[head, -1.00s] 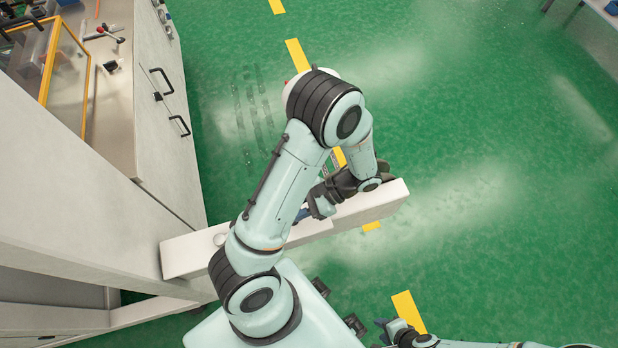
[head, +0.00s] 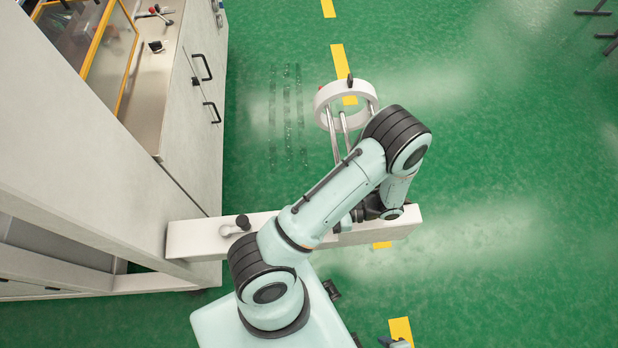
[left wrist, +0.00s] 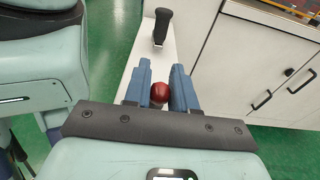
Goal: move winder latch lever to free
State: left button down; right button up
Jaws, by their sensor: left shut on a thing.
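A red ball knob (left wrist: 159,94), which looks like the end of the latch lever, sits between the two blue fingers of my left gripper (left wrist: 161,78) in the left wrist view. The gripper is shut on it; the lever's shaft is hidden. In the head view my left arm covers the knob and most of the gripper, over the outer part of a white beam (head: 200,238). A black handle (left wrist: 161,24) stands farther along the beam, apart from the fingers; it also shows in the head view (head: 242,222). Only a dark sliver of my right gripper (head: 394,342) shows at the bottom edge.
The beam juts from a large white machine (head: 80,150) at the left. A white ring (head: 327,97) on metal rods rises beyond the beam. White cabinets with black handles (head: 202,68) stand at the upper left.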

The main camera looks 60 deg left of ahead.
pick_arm(q)
jog(key=c, duration=1)
grip_release()
jog(key=v, duration=1.3)
jog(key=shift+w+f, duration=0.1)
jog(key=shift+w, duration=0.15)
jog(key=shift+d, duration=0.1)
